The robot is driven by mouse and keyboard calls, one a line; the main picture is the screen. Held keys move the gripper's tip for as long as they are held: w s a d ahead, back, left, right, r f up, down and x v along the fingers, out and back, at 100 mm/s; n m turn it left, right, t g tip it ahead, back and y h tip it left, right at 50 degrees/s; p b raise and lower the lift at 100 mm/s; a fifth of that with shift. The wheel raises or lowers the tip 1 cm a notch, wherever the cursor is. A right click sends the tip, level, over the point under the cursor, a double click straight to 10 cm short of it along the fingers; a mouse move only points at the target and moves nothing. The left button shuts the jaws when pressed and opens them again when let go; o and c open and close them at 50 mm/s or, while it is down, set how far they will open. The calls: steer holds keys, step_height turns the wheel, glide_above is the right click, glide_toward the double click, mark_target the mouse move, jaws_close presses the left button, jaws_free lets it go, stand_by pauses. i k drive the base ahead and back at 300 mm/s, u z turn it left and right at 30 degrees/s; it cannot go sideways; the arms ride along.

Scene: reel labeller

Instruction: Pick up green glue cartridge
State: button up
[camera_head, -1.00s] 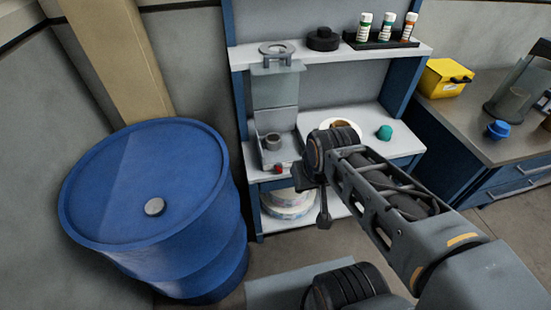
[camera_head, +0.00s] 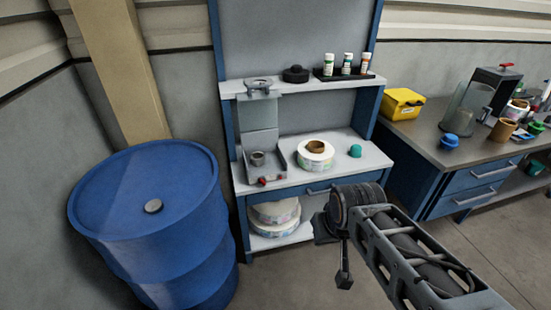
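Three white glue cartridges with coloured bands stand upright in a black rack (camera_head: 347,75) on the upper shelf of the blue workbench. The left one, the green glue cartridge (camera_head: 329,65), shows a green band. The middle cartridge (camera_head: 347,64) looks teal, and the right one (camera_head: 365,64) has an orange band. The bands are small here. My gripper (camera_head: 335,252) hangs in front of the bench, below and well apart from the rack. It is seen edge-on, so its opening is unclear. Nothing is visibly held.
A label reel (camera_head: 315,161), a teal rounded piece (camera_head: 355,151) and a labelling device (camera_head: 264,165) are on the worktop (camera_head: 375,162). A black knob-like part (camera_head: 296,74) sits left of the rack. A blue drum (camera_head: 145,205) stands left; a cluttered counter (camera_head: 425,135) is right.

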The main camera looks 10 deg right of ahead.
mark_target(328, 62)
steer(key=z, duration=0.45)
steer(key=i, duration=0.8)
steer(key=u, duration=0.45)
steer(key=i, duration=0.9)
steer(key=z, duration=0.5)
steer(key=k, duration=0.5)
steer(key=z, duration=1.85)
steer(key=i, duration=0.55)
steer(key=u, duration=0.05)
